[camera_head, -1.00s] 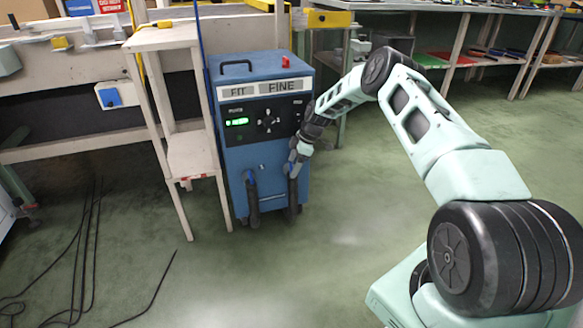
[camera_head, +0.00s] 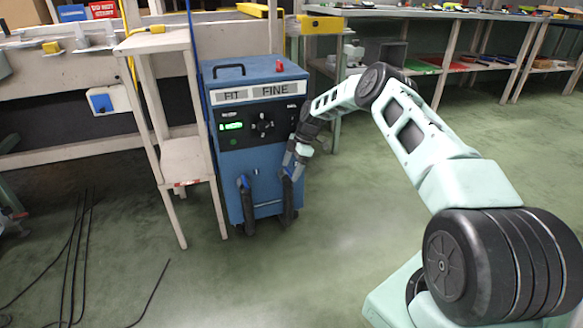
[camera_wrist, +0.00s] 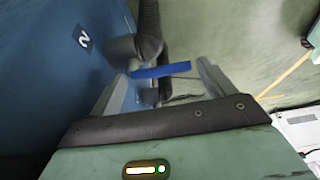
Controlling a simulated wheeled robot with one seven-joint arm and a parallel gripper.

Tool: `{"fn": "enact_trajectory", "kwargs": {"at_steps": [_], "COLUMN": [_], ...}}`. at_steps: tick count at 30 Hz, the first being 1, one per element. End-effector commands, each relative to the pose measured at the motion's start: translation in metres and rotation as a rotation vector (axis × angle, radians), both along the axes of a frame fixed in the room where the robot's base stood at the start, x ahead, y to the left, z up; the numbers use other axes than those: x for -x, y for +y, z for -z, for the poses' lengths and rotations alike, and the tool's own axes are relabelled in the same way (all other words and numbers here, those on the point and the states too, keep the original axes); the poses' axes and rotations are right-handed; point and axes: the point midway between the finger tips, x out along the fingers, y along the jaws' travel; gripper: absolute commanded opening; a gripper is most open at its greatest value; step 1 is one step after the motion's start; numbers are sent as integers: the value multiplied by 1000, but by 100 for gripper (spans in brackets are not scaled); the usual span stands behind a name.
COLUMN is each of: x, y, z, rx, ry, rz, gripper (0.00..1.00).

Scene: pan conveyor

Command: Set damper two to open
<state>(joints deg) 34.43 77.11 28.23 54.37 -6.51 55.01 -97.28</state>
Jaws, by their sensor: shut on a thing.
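The blue cabinet (camera_head: 262,163) has two black hoses low on its front, each with a blue lever. The left lever (camera_head: 243,182) is free. My gripper (camera_head: 291,168) is at the right hose (camera_head: 288,200). In the wrist view, the damper two lever (camera_wrist: 165,70) is a flat blue bar between my fingers (camera_wrist: 166,78), beside the black hose and elbow (camera_wrist: 148,30). My gripper is shut on this lever. A label "2" (camera_wrist: 82,38) is on the cabinet wall beside it. The bar lies across the hose line, slightly tilted.
A wooden stand (camera_head: 186,158) is close to the cabinet's left side. A bench with shelves (camera_head: 440,70) runs behind at the right. Black cables (camera_head: 75,250) lie on the floor at the left. The floor in front of the cabinet is clear.

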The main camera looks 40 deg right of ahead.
Motion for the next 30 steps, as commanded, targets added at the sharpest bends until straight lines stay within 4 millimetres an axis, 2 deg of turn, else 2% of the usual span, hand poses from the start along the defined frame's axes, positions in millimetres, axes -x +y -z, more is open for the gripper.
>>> {"fn": "enact_trajectory", "kwargs": {"at_steps": [1,2,3,12,17,23,30], "x": [3,3,3,2,2,0,-8], "y": [1,1,1,1,5,15,29], "z": [2,2,2,0,-3,-5,-4], "rx": [-2,-1,-1,0,1,2,5], "ry": [9,9,9,5,5,5,2], "rz": [-7,-7,-7,8,98,344,722], "gripper": [41,87,98,100,100,100,100]}}
